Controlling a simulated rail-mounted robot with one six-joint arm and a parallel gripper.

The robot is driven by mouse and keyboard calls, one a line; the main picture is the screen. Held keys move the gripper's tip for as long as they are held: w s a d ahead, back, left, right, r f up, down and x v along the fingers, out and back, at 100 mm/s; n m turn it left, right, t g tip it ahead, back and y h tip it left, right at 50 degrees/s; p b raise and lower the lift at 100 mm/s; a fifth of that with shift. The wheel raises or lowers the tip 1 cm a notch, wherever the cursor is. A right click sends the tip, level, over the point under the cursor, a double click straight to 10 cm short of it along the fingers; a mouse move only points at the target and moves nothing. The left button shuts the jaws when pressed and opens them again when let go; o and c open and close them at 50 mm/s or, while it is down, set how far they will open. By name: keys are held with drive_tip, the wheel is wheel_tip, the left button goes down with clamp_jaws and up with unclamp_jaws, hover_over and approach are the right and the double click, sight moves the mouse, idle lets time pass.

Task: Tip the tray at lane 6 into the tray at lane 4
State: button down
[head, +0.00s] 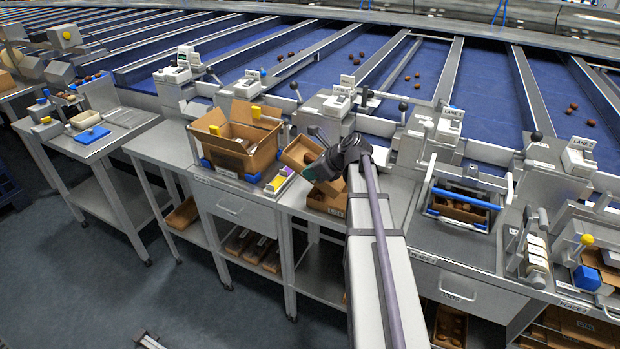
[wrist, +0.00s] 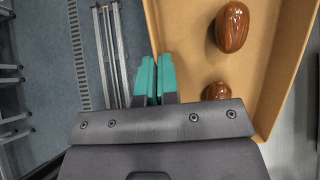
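My gripper (head: 325,170) is shut on the side wall of a brown cardboard tray (head: 298,150). The tray is raised above the bench and tilted in the head view. In the wrist view, the green fingertips (wrist: 156,80) pinch the tray wall, and two glossy brown dates (wrist: 232,27) show inside the tray (wrist: 285,60). Another cardboard tray (head: 328,206) stands on the bench below the held one. My gripper and the held tray partly hide it, and its contents are unclear. The lane numbers near these trays are too small to read.
A large open cardboard box (head: 238,160) with yellow items stands just left of the trays. A lane machine (head: 325,112) with levers stands close behind. A blue-handled tray (head: 460,205) sits on the bench to the right. The bench (head: 425,245) has some bare top before it.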

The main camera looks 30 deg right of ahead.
drive_tip(key=s+t+y+b, duration=0.1)
drive_tip(key=s+d+r+t+y+b, duration=0.1)
drive_tip(key=t+b, duration=0.1)
drive_tip(key=d+t+y+b, duration=0.1)
drive_tip(key=b, duration=0.1)
drive_tip(key=shift+s+r+t, duration=0.3)
drive_tip(key=shift+s, duration=0.1)
drive_tip(key=s+t+b, duration=0.1)
drive_tip(key=d+t+y+b, duration=0.1)
drive_tip(key=b, duration=0.1)
drive_tip(key=s+r+t+y+b, duration=0.1)
drive_tip(key=b, duration=0.1)
drive_tip(key=shift+s+d, duration=0.3)
drive_tip(key=s+d+f+t+y+b, duration=0.1)
drive_tip(key=s+d+t+y+b, duration=0.2)
drive_tip(key=b, duration=0.8)
drive_tip(key=s+t+y, duration=0.1)
drive_tip(key=s+t, duration=0.1)
drive_tip(key=t, duration=0.1)
drive_tip(key=shift+d+f, duration=0.25)
drive_tip(key=shift+f, duration=0.1)
drive_tip(key=shift+s, duration=0.1)
drive_tip(key=shift+r, duration=0.1)
idle(0.5)
